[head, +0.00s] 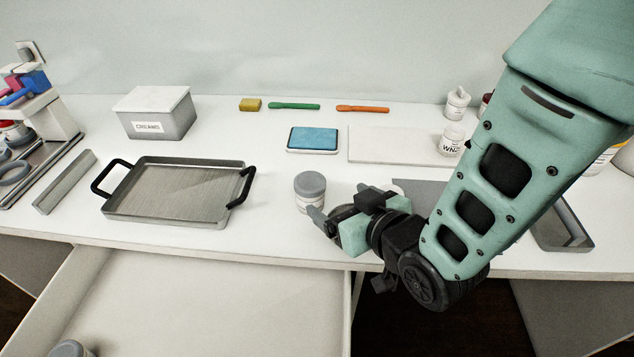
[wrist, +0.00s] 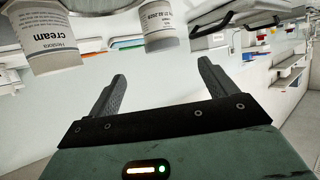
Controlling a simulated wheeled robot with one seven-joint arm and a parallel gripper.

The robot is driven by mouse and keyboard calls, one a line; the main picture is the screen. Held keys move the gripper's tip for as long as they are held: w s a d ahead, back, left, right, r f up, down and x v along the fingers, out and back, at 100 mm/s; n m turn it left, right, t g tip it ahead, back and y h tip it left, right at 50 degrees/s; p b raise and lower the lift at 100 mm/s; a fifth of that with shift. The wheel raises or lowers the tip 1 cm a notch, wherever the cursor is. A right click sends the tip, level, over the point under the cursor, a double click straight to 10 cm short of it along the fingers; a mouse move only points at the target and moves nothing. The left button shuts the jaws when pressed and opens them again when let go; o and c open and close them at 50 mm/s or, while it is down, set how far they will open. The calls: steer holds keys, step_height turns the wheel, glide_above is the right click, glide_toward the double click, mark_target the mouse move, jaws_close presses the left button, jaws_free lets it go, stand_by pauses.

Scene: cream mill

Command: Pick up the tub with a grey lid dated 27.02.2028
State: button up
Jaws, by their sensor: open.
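A small white tub with a grey lid (head: 310,192) stands upright on the counter, right of the metal tray. My gripper (head: 326,216) is open and empty, low over the counter just right of and in front of this tub. In the wrist view, a tub (wrist: 160,28) appears upside down beyond my open gripper (wrist: 157,72); its label ends in "02 2028", with the day not clearly legible. A larger tub labelled "Henara cream" (wrist: 53,45) is at its left. Another grey-lidded tub (head: 70,349) is partly cut off at the bottom left, in the open drawer.
The metal tray (head: 175,218) with black handles lies left of the tub. A "CREAMS" box (head: 158,116), blue pad (head: 313,139), white board (head: 395,146) and white containers (head: 453,140) stand behind. The open drawer (head: 200,310) juts out in front.

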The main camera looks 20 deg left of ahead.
mark_target(306, 181)
steer(key=p+x, duration=0.2)
steer(key=x, duration=0.6)
steer(key=shift+a+f, duration=0.15)
steer(key=shift+a, duration=0.05)
steer(key=p+x, duration=0.2)
steer(key=x, duration=0.2)
steer(key=shift+a+p, duration=0.2)
steer(key=shift+p, duration=0.1)
steer(key=shift+w+a+f, duration=0.3)
steer(key=shift+w+a, duration=0.05)
steer(key=c, duration=1.1)
